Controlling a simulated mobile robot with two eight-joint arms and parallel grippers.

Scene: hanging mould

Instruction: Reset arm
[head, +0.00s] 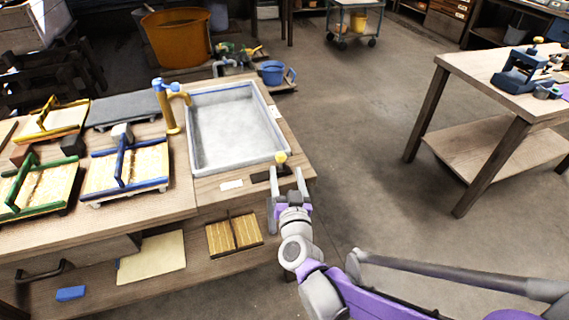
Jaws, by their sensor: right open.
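My right gripper (287,184) is in the head view, at the front right corner of the wooden bench (185,207). Its two fingers are apart and point away from me. A small yellow-topped object (281,158) shows just beyond the fingertips, at the sink's near corner. Nothing is visibly held between the fingers. I cannot tell whether the fingers touch the dark piece (262,176) beside them. My right arm reaches in from the lower right. My left gripper is not in view.
A white sink (233,125) with a brass tap (168,108) is set in the bench. Frames with blue (125,168), green (38,185) and yellow (52,118) edges lie left of it. A second wooden table (480,80) stands right. The floor between (360,130) is clear.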

